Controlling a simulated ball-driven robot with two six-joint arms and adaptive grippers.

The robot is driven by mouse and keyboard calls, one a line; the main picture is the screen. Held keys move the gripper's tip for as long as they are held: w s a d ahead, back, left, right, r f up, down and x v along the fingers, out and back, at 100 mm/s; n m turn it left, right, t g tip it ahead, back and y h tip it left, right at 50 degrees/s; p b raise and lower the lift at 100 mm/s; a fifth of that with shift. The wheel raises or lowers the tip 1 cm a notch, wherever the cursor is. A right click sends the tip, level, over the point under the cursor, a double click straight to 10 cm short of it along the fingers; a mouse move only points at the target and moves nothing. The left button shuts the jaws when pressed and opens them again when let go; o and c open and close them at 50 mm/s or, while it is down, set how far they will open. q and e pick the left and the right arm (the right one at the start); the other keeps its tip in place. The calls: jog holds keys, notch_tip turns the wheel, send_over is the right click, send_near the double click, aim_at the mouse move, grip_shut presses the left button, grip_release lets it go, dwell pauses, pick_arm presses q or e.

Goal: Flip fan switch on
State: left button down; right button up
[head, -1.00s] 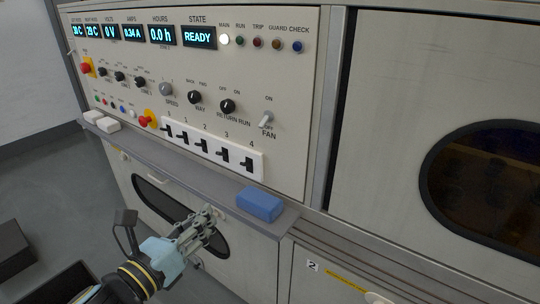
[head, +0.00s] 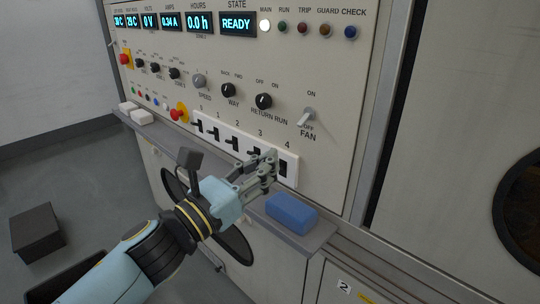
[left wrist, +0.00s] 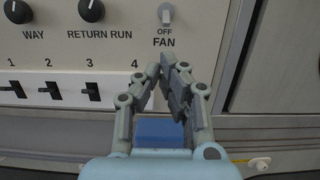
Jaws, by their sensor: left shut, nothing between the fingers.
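The fan switch (head: 307,116) is a small light toggle at the right of the panel, with ON printed above and OFF and FAN below. It also shows in the left wrist view (left wrist: 166,14), above my fingertips. Its lever position is hard to tell. My left gripper (head: 272,160) is shut and empty. In the head view it is in front of the white strip of numbered switches, near switch 4, below and left of the fan switch. In the left wrist view its fingertips (left wrist: 167,62) come together just under the FAN label, apart from the toggle. My right gripper is not in view.
A blue block (head: 291,213) lies on the grey ledge below the panel. Black numbered rocker switches (head: 232,142) and the RETURN RUN knob (head: 263,101) are left of the fan switch. A red button (head: 178,113) is further left. The panel right of the toggle is clear.

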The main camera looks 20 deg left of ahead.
aim_at(305, 132)
pick_arm(q)
jog(key=p+x, duration=0.1)
jog(key=x, duration=0.6)
jog(key=shift+r, duration=0.1)
jog(key=shift+w+d, duration=0.2)
jog(key=shift+w, duration=0.2)
